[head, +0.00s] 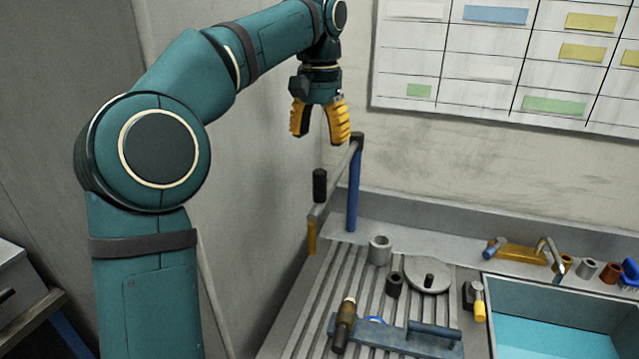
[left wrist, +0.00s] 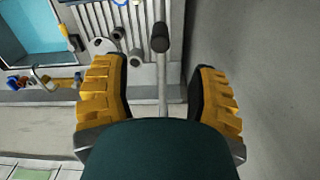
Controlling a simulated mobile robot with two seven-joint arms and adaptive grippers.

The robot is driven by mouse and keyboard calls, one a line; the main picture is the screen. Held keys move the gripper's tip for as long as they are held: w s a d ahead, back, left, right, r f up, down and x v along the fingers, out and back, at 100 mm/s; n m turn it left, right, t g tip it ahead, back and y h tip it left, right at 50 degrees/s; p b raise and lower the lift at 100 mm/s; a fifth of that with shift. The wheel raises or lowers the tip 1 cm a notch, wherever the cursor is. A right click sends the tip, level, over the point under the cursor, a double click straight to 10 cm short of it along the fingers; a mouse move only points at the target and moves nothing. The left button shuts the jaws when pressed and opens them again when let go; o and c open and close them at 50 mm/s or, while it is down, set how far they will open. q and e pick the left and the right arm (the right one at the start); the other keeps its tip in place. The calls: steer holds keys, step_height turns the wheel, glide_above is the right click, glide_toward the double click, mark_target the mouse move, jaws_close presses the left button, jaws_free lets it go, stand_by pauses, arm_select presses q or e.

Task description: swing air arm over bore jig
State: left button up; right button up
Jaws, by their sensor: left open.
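The air arm is a grey bar (head: 335,182) on a blue post (head: 353,195), with an upright black handle (head: 319,186) and a yellow end piece (head: 311,237). It points toward the front left, along the left edge of the bench. My left gripper (head: 319,134) is open and empty, pointing down above the black handle and apart from it. In the left wrist view the black handle (left wrist: 160,38) shows beyond the gap between the yellow fingers. A grey hollow cylinder (head: 380,249) stands right of the post; I cannot tell whether it is the bore jig. My right gripper is not in view.
The ribbed bench (head: 335,268) also holds a dark hollow cylinder (head: 394,284), a round grey plate (head: 428,275), a brown-handled tool (head: 344,325) and a blue fixture (head: 395,338). A water basin (head: 560,335) lies right. Walls stand close behind and left.

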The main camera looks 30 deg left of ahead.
mark_target(320, 171)
arm_select(q)
step_height(320, 171, down, 10)
steer(key=shift+f+b, duration=0.1)
steer(key=shift+b, duration=1)
steer(key=shift+w, duration=0.1)
jaws_close()
